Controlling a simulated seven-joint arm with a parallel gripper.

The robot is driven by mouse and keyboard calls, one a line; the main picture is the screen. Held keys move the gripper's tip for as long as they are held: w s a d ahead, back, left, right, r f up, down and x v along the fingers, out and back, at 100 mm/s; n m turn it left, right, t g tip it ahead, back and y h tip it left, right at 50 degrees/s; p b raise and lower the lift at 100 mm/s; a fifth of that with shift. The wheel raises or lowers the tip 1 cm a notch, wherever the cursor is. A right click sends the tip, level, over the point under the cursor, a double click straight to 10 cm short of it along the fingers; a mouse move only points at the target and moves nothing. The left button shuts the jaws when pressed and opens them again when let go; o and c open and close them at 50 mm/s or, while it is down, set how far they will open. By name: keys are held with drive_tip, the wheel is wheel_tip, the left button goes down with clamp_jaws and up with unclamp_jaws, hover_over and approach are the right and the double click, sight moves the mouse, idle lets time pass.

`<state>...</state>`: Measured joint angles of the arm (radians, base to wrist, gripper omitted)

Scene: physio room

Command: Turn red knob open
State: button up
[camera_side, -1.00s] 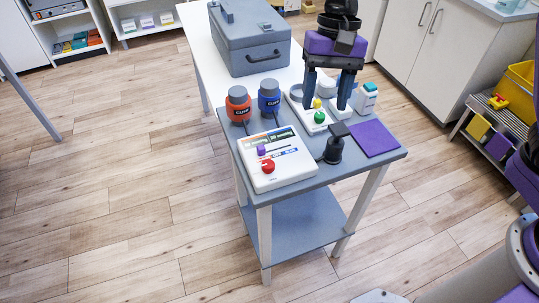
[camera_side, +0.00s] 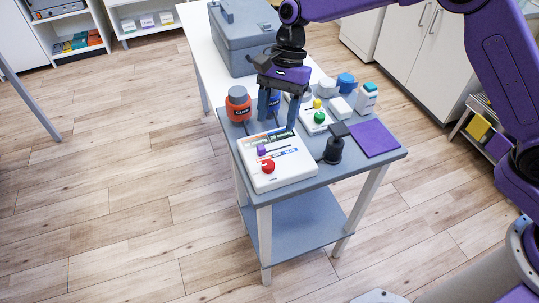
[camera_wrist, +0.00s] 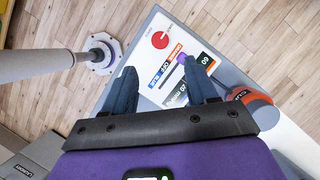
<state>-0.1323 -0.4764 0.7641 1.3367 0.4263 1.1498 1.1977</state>
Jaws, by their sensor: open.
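The red knob (camera_side: 268,166) is a round cap on the near left part of a white control box (camera_side: 290,172). It also shows in the wrist view (camera_wrist: 160,40), beyond my fingertips. My gripper (camera_side: 277,124) points down over the back part of the box, behind the red knob and apart from it. Its two fingers are spread with nothing between them, as the wrist view (camera_wrist: 160,67) also shows. A purple slider knob (camera_side: 261,151) sits on the box behind the red knob. Which way the red knob is turned cannot be told.
An orange CUFF bottle (camera_side: 238,105) stands behind the box, close left of my gripper. A blue bottle (camera_side: 274,99) is partly hidden behind the fingers. A grey case (camera_side: 237,48) stands at the back.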

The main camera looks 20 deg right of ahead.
sight(268, 164)
drive_tip(key=x, duration=1)
drive_tip(key=shift+s+a+f, duration=0.1)
drive_tip(key=shift+f, duration=0.3)
drive_tip(key=c, duration=1)
